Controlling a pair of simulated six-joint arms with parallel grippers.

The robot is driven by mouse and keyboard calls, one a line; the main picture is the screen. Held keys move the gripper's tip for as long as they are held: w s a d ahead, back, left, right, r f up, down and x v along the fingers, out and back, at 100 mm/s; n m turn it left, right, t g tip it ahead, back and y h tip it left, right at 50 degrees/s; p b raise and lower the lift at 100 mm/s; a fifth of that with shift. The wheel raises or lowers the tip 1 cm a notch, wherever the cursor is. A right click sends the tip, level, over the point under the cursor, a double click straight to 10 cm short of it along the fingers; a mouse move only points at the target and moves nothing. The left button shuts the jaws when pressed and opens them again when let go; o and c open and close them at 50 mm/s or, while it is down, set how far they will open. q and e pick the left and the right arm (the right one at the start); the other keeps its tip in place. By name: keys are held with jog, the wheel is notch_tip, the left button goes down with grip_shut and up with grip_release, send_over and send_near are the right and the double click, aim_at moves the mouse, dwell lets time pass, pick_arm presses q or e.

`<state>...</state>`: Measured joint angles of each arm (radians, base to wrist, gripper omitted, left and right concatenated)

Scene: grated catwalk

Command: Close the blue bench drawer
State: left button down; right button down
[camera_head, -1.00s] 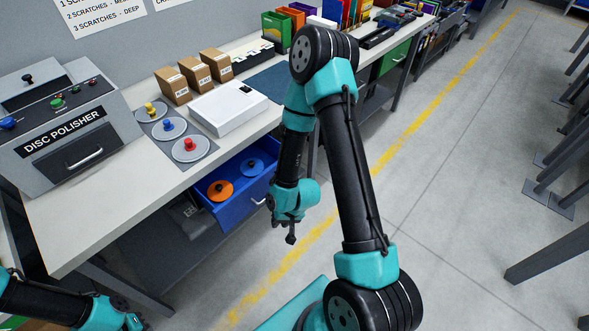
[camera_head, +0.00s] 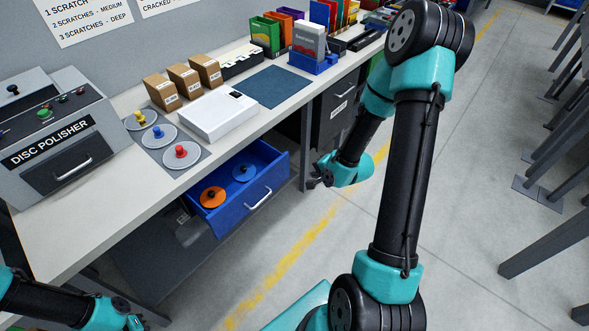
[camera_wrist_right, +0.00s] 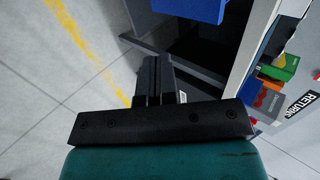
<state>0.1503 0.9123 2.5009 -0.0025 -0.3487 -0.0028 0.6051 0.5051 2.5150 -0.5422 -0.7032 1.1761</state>
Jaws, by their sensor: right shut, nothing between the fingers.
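The blue bench drawer (camera_head: 222,218) hangs open under the white workbench, with a light handle (camera_head: 259,199) on its front. An orange disc (camera_head: 213,197) and a blue disc (camera_head: 245,172) lie inside it. My right gripper (camera_head: 314,181) is to the right of the drawer, apart from it, near the bench leg. In the right wrist view its fingers (camera_wrist_right: 158,75) are shut and empty, and a blue corner of the drawer (camera_wrist_right: 190,9) shows at the top. My left gripper (camera_head: 133,322) is at the bottom left, cut by the frame edge; its jaws are unclear.
The bench top (camera_head: 95,205) holds the disc polisher (camera_head: 60,140), several grey discs, a white box (camera_head: 217,113) and brown cartons. A dark cabinet (camera_head: 335,108) stands beyond the bench leg (camera_head: 306,150). The floor in front of the drawer is clear.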

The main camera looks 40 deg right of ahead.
jog(key=shift+w+f, duration=0.1)
jog(key=shift+w, duration=0.05)
send_near(286, 169)
jog(key=x, duration=0.5)
jog(key=shift+f, duration=0.55)
jog(key=shift+w+a, duration=0.15)
jog(key=shift+w, duration=0.4)
